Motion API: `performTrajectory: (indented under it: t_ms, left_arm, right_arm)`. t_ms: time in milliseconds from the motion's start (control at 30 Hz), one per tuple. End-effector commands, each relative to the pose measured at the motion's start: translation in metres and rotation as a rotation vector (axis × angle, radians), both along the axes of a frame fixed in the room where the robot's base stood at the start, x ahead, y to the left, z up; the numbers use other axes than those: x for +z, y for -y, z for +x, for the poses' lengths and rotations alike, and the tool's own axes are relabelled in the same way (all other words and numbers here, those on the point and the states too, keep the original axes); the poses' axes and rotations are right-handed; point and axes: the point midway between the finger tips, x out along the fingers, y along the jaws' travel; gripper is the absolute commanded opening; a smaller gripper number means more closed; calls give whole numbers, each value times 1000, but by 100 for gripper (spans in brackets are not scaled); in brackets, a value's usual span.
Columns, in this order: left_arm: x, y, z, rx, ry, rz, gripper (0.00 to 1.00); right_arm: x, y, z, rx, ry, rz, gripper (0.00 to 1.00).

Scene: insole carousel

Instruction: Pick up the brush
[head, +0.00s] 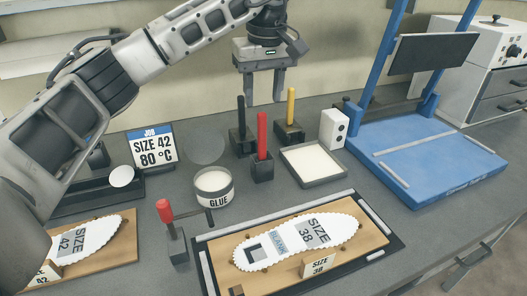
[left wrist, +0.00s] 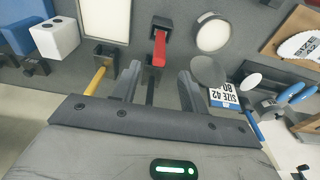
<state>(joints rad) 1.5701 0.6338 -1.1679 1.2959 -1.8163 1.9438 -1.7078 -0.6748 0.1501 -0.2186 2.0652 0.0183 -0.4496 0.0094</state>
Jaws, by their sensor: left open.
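Three upright handles stand in dark square holders: a black one (head: 241,112), a red one (head: 262,133) and a yellow one (head: 291,104). Their lower ends are hidden, so I cannot tell which is the brush. My left gripper (head: 263,98) is open and empty, pointing down above and behind this group. In the left wrist view, the black handle (left wrist: 150,92) shows between the fingers, the red handle (left wrist: 159,50) lies beyond them and the yellow handle (left wrist: 100,79) is to the left. The white glue pot (head: 213,187) stands in front of them. My right gripper is out of view.
A shallow tray (head: 313,181) and a white block (head: 333,130) stand right of the handles. A blue press (head: 430,165) is farther right. A job sign (head: 152,146) stands at left. A size 38 insole (head: 290,238) lies in front, with a red-knobbed lever (head: 165,210) beside it.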

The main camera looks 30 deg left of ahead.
Motion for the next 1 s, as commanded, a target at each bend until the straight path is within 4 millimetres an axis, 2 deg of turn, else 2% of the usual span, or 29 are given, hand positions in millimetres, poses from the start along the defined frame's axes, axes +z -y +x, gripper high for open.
performTrajectory:
  t_ms: [100, 433, 700, 1000]
  left_arm:
    - [-24, -2, 1, -1, -4, 0, 44]
    - [-51, -5, 4, 0, -3, -1, 44]
    - [-89, -9, 6, 1, -2, 0, 44]
    - [-94, -9, 7, 1, 0, 0, 44]
  right_arm:
    - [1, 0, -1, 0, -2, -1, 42]
    - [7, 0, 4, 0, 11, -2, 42]
    - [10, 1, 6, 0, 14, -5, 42]
    - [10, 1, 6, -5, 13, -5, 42]
